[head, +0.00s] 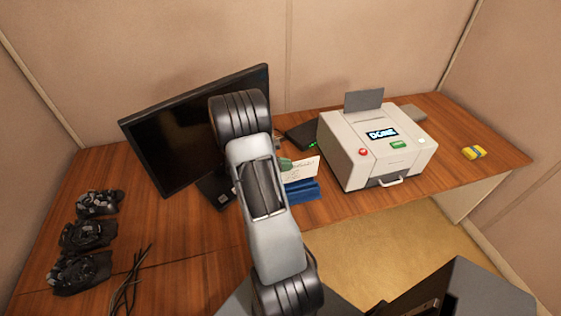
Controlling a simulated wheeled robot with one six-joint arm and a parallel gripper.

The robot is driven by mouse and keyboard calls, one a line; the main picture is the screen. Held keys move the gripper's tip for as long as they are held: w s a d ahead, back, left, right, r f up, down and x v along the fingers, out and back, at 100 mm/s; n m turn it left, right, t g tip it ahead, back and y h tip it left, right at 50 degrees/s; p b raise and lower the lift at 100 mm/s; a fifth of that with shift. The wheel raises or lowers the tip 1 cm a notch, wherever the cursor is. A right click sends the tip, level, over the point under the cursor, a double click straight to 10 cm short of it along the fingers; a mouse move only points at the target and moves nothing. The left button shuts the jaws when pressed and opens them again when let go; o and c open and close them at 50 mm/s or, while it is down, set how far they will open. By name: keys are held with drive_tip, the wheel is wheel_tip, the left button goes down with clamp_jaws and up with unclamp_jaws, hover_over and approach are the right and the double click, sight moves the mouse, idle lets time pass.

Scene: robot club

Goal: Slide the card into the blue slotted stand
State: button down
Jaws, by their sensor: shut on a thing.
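The white card (303,170), with dark writing on it, stands roughly upright and slightly tilted right beside my arm. The blue slotted stand (305,191) is directly below it in the picture, on the desk. The card's lower edge meets the stand's top in this view; I cannot tell whether it is in the slot or just above or behind it. My gripper (285,164) is mostly hidden behind my arm; a small greenish part shows at the card's left edge, shut on the card. The left ends of card and stand are hidden.
A monitor (180,130) stands left of the stand. A white printer-like machine (350,148) reading "DONE" stands close on the right. A black box (301,135) lies behind. Dark controllers (85,235), cables (130,280) and a yellow-blue item (474,153) lie farther off.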

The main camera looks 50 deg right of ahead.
sight(286, 181)
drive_tip(key=shift+m, duration=0.3)
drive_tip(key=shift+s+d+f+b, duration=0.1)
drive_tip(key=shift+s+f+b, duration=0.1)
drive_tip(key=shift+f+b, duration=0.7)
drive_tip(key=shift+s+d+f+b, duration=0.15)
drive_tip(key=shift+f+b, duration=0.4)
drive_tip(key=shift+f, duration=0.6)
drive_tip(key=shift+a, duration=0.1)
drive_tip(key=shift+w+a+f, duration=0.15)
drive_tip(key=shift+f+b, duration=1.85)
drive_tip(key=shift+f, duration=0.2)
idle(1.2)
drive_tip(key=c, duration=0.8)
unclamp_jaws()
drive_tip(key=shift+r, duration=0.15)
